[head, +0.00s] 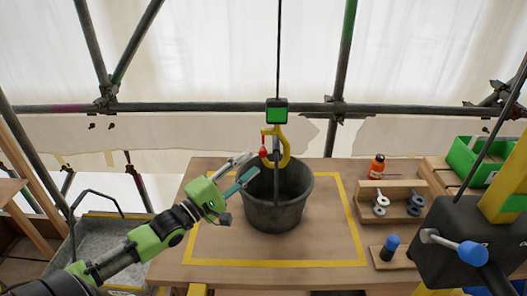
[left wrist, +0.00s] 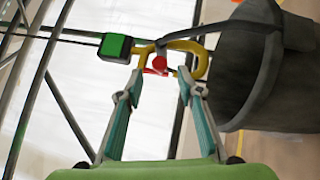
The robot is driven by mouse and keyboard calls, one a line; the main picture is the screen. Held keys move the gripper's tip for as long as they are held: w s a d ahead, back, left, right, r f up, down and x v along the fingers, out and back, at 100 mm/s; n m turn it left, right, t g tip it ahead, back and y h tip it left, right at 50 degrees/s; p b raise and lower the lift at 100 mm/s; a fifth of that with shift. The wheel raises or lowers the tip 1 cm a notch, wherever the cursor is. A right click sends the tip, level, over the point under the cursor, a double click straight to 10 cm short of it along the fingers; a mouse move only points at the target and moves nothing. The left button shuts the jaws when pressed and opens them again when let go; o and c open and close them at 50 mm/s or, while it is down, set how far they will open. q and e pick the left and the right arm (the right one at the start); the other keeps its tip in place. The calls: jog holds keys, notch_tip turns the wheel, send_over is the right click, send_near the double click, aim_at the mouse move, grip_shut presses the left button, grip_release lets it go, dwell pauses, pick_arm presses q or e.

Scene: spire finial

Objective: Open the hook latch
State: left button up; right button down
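The yellow hook (head: 284,152) hangs from a dark cable under a black block with a green face (head: 277,111). Its red latch (head: 263,153) is on the hook's left side; in the left wrist view the red latch (left wrist: 159,64) shows just beyond and between my fingertips. The dark bucket (head: 275,212) stands on the table, and its handle (head: 276,178) rises to the hook and appears to pass through it. My left gripper (head: 248,167) is open, its teal fingers pointing at the latch; contact cannot be told. My right gripper is not in view.
The wooden table (head: 215,255) has a yellow border line. At right are an orange bottle (head: 377,167), a wooden holder with metal parts (head: 392,191), a blue-topped item (head: 390,246) and a black box with a blue-knobbed lever (head: 472,252). Scaffold bars cross behind.

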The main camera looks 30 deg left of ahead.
aim_at(260, 156)
pick_arm(q)
jog(key=shift+p+x, duration=0.5)
jog(key=shift+x, duration=2.85)
grip_shut()
